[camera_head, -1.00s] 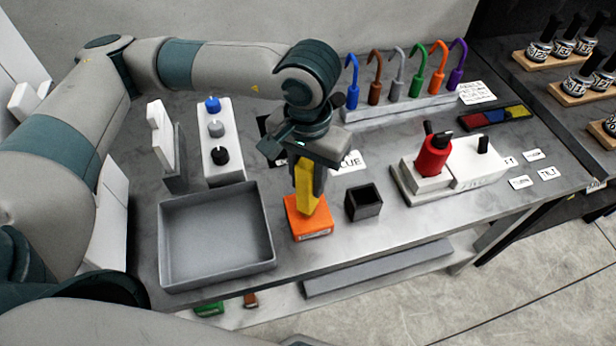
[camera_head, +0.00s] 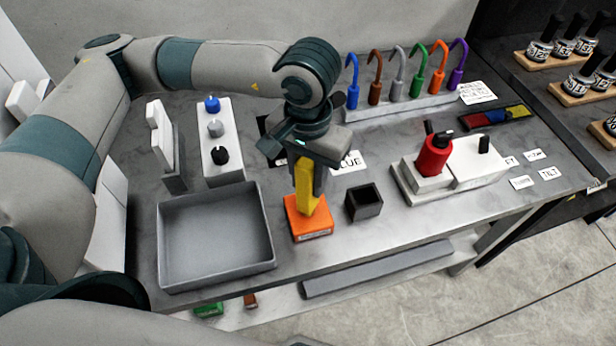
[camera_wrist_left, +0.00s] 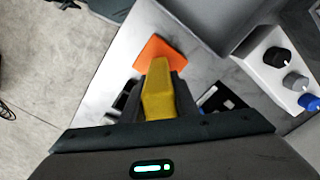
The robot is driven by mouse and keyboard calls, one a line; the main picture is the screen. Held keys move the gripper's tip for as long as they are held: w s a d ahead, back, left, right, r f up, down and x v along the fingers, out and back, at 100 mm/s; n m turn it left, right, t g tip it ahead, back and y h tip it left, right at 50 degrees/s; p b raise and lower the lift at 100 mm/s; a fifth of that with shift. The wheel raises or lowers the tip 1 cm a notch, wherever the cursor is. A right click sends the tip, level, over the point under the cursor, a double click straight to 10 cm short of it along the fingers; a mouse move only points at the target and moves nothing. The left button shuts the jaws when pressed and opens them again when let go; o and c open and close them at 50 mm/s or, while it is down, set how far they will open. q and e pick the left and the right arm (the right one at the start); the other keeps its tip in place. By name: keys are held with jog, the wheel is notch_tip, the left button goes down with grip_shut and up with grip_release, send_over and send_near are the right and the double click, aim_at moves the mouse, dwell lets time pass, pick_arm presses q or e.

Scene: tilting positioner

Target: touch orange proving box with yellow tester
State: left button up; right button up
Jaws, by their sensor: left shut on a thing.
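The orange proving box (camera_head: 308,223) sits on the table between the grey tray and a small black open box. My left gripper (camera_head: 309,182) is shut on the yellow tester (camera_head: 305,190) and holds it upright above the proving box. The tester's lower end overlaps the top of the orange box in the head view; I cannot tell for certain whether they touch. In the left wrist view the tester (camera_wrist_left: 158,92) points at the orange box (camera_wrist_left: 157,52), which is partly hidden behind it. My right gripper is not in view.
The grey tray (camera_head: 164,250) stands left of the orange box and the black open box (camera_head: 364,202) right of it. A white block with knobs (camera_head: 217,170), a rack of coloured hooks (camera_head: 400,108) and a red-topped fixture (camera_head: 434,158) stand further back.

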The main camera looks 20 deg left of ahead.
pick_arm(q)
jog(key=shift+s+f+b, duration=0.15)
jog(key=shift+f+b, duration=0.05)
jog(key=shift+b, duration=0.35)
dwell(2.4)
jog(key=shift+r, duration=0.75)
jog(key=shift+r+p, duration=0.45)
jog(key=shift+r, duration=2.45)
jog(key=shift+w, duration=0.2)
jog(key=w+a+r+n, duration=0.1)
jog(key=w+a+r, duration=0.3)
jog(key=w, duration=0.5)
jog(key=w+a+r+n, duration=0.1)
jog(key=w+a+r, duration=0.3)
jog(key=w, duration=0.5)
jog(key=shift+w+b, duration=0.35)
jog(key=shift+b, duration=0.1)
jog(key=shift+r, duration=0.15)
